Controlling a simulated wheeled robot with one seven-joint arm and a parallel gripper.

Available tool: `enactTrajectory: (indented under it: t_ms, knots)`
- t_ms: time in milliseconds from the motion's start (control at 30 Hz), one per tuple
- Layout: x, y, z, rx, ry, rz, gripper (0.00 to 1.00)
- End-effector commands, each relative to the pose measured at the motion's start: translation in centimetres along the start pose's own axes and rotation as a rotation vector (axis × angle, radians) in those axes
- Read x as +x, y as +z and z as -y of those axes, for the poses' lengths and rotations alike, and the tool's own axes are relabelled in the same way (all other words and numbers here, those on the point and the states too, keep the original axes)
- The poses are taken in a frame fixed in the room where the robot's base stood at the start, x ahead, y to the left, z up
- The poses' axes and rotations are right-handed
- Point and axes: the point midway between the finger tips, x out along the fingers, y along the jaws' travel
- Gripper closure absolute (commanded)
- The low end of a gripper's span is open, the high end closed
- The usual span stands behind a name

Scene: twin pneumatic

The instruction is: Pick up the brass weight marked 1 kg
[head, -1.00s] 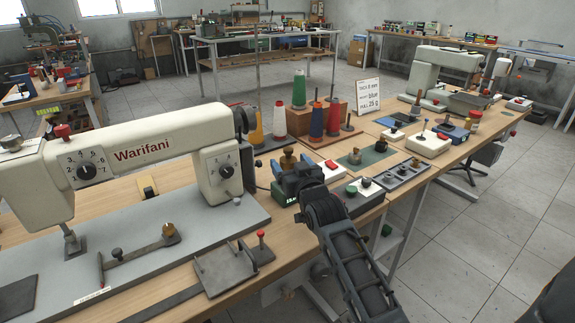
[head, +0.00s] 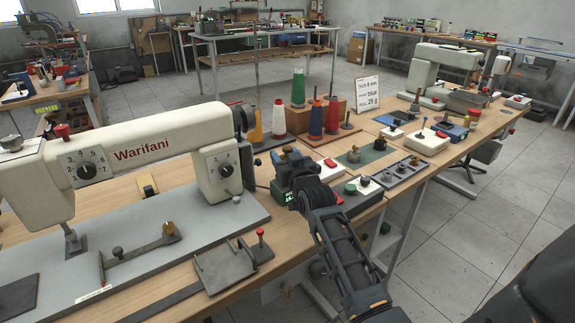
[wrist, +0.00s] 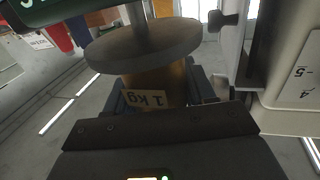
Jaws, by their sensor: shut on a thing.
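The brass weight (wrist: 170,82) with a "1 kg" label sits between the blue fingers of my gripper (wrist: 158,92) in the wrist view, which looks upside down. My gripper is shut on it. A round grey plate on a stem (wrist: 143,45) lies right against or very close to the weight's end; I cannot tell whether they touch. In the head view my gripper (head: 287,163) is beside the sewing machine's right end, over a dark device with a green display (head: 290,197). The weight is mostly hidden there.
The white Warifani sewing machine (head: 140,150) stands close left of my gripper. Coloured thread cones (head: 298,90) stand behind. A box with green and red buttons (head: 350,189) and a grey tray of small parts (head: 402,171) are to the right.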

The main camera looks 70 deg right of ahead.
Motion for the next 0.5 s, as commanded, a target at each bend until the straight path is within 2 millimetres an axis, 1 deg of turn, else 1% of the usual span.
enactTrajectory:
  t_ms: [33,67,400,433,500]
  knots:
    - [-0.01,0.01,0.0,0.0,0.0,0.0,0.63]
    - [-0.01,0.01,0.0,0.0,0.0,0.0,0.66]
    - [-0.02,0.02,0.0,0.0,0.0,0.0,0.98]
    - [-0.02,0.02,0.0,0.0,0.0,0.0,1.0]
    - [-0.02,0.02,0.0,0.0,0.0,0.0,1.0]
